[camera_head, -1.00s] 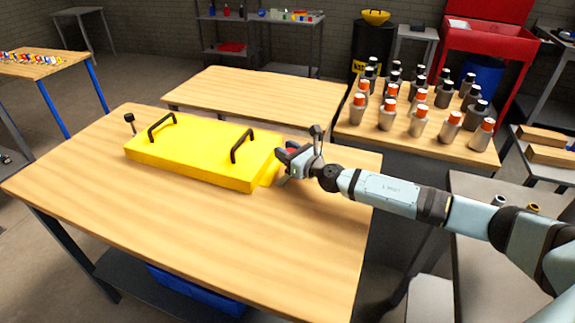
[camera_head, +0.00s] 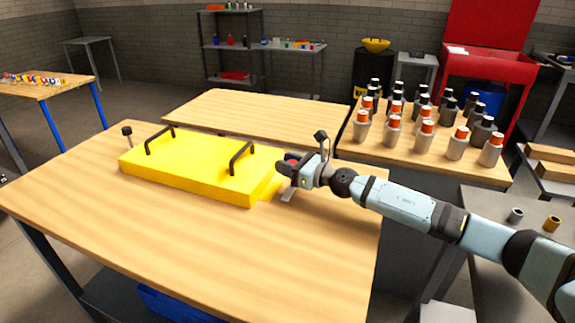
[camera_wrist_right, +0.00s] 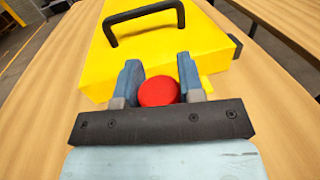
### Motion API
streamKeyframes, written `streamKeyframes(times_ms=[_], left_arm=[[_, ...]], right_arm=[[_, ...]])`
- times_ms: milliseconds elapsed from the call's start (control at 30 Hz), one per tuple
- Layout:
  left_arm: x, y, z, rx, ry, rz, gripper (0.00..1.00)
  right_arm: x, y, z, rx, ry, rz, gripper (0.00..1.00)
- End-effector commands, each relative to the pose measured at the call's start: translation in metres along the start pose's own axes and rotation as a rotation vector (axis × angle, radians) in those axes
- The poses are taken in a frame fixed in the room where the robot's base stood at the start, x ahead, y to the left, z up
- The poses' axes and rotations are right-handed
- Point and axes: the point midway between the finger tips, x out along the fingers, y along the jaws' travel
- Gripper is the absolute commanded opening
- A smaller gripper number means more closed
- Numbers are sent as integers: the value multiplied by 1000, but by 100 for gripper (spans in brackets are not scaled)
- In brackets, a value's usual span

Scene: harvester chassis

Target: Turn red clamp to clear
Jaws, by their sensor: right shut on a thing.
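A yellow box-like chassis (camera_head: 195,165) with two black handles lies on the wooden table. The red clamp (camera_wrist_right: 158,91) shows as a round red knob at the chassis's near end in the right wrist view. My right gripper (camera_wrist_right: 160,82) has one blue finger on each side of the red knob and is shut on it. In the head view the right gripper (camera_head: 285,168) is at the right end of the chassis, and its wrist mostly hides the clamp. My left gripper is not in view.
A black knob on a post (camera_head: 127,131) stands at the chassis's left end. The wooden table (camera_head: 200,245) is bare in front of the chassis. A side table to the right holds several bottles with orange and black caps (camera_head: 423,132). An empty wooden table (camera_head: 255,115) stands behind.

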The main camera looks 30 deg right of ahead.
Motion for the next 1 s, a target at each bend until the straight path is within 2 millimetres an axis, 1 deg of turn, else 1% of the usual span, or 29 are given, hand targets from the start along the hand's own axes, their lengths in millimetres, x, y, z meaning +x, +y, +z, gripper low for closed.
streamKeyframes(times_ms=[33,67,100,167,433,567,667,833,933,967,1000], left_arm=[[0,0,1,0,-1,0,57],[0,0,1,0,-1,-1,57],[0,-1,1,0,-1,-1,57],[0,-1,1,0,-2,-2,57],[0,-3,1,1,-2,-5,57],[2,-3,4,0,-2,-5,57],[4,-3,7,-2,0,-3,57],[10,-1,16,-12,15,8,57],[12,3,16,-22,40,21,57],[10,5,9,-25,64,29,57],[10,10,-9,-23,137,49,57]], right_arm=[[0,1,-2,1,2,2,12],[0,1,-2,2,2,2,40],[0,1,-2,2,2,2,49],[0,1,-1,1,2,1,61],[0,0,0,1,0,0,61],[-8,-1,-2,1,1,-1,61],[-24,0,-4,0,3,-1,61],[-65,0,-9,-1,6,0,61],[-90,1,-10,-3,6,1,61],[-94,0,-10,-2,4,0,61],[-101,0,-10,-1,4,-1,61]])
